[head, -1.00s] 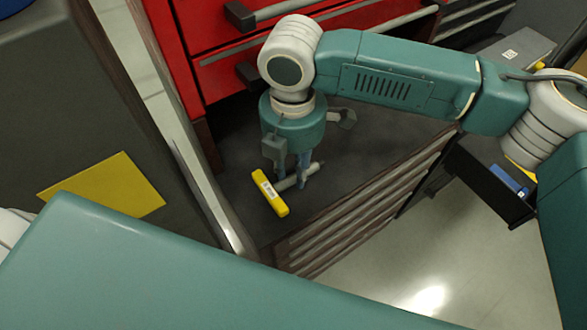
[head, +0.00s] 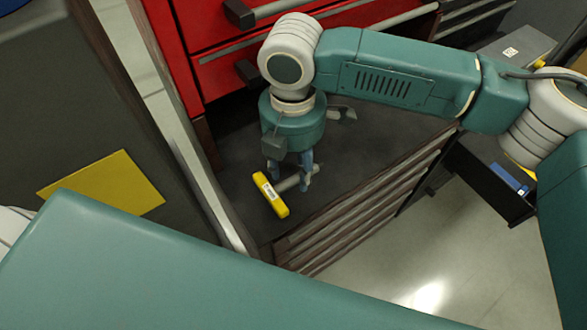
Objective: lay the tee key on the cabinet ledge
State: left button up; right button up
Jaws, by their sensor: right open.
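The tee key, with a yellow crossbar (head: 270,195) bearing a white label and a grey shank, lies on the dark cabinet ledge (head: 375,150) in the head view. My right gripper (head: 290,182) points down over the shank, with its fingers open on either side of it. The fingers and palm hide part of the shank. My left gripper is out of view.
Red drawers (head: 260,65) with dark handles rise behind the ledge. A yellow sheet (head: 102,186) lies on a dark surface at left. An open dark drawer with a blue item (head: 508,180) is at right. The ledge right of my gripper is mostly clear.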

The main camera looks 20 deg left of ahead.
aim_at(294, 175)
notch_tip(294, 175, up, 11)
jog(key=b, duration=0.1)
dwell(0.7)
